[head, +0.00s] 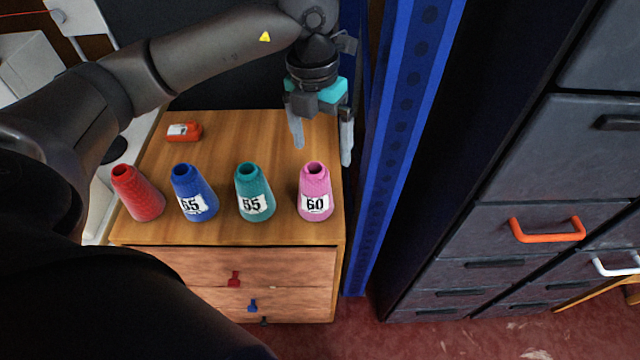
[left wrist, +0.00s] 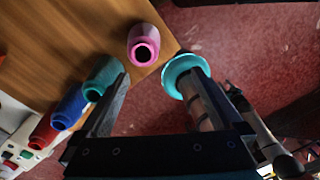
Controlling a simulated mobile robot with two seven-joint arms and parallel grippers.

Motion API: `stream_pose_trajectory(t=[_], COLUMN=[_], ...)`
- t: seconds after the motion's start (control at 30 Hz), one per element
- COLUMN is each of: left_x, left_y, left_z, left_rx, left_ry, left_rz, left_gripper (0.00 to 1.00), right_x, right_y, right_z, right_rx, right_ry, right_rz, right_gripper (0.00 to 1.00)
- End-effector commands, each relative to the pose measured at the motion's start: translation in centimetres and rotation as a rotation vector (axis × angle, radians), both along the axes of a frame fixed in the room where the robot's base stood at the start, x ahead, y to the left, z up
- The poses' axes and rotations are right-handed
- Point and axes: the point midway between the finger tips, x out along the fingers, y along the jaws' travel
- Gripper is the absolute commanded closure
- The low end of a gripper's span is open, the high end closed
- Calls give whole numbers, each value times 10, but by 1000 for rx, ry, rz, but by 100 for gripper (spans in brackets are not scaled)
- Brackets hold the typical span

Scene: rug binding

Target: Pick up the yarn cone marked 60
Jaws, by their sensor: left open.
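The pink yarn cone marked 60 (head: 315,193) stands upright at the right end of a row on the wooden cabinet top (head: 222,140). It also shows in the left wrist view (left wrist: 143,45), near the cabinet's edge. My left gripper (head: 322,152) is open and empty, pointing down. In the head view its fingertips appear just behind and above the pink cone, apart from it. In the left wrist view the cone lies ahead of the fingers, not between them. My right gripper is not in view.
A teal cone marked 55 (head: 254,193), a blue cone whose label reads 65 (head: 194,193) and a red cone (head: 137,193) stand left of the pink one. A small orange-red object (head: 184,131) lies behind them. A blue upright post (head: 398,150) rises close to the right.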

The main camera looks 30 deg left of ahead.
Motion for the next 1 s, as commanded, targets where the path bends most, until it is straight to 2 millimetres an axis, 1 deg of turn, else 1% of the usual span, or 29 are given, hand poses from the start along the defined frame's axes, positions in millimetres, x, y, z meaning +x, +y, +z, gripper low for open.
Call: stream_pose_trajectory(t=[0.03,0.1,0.17,0.27,0.4,0.53,0.63,0.87,1.0], left_x=[1,0,0,-1,-1,0,0,3,10], left_y=[11,19,23,23,22,22,22,21,20], left_z=[3,2,-3,-21,-53,-77,-89,-104,-125], left_rx=[42,76,90,92,89,88,87,86,86], left_ry=[1,4,7,11,11,8,7,5,7], left_rz=[15,29,35,34,33,33,33,31,32], left_gripper=[0,0,0,0,0,0,0,0,0], right_x=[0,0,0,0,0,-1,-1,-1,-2], right_y=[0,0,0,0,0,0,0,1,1], right_z=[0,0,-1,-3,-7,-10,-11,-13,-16], right_rx=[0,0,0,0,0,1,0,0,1], right_ry=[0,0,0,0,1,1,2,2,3], right_rz=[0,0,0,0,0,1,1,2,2], right_gripper=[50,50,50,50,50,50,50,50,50])
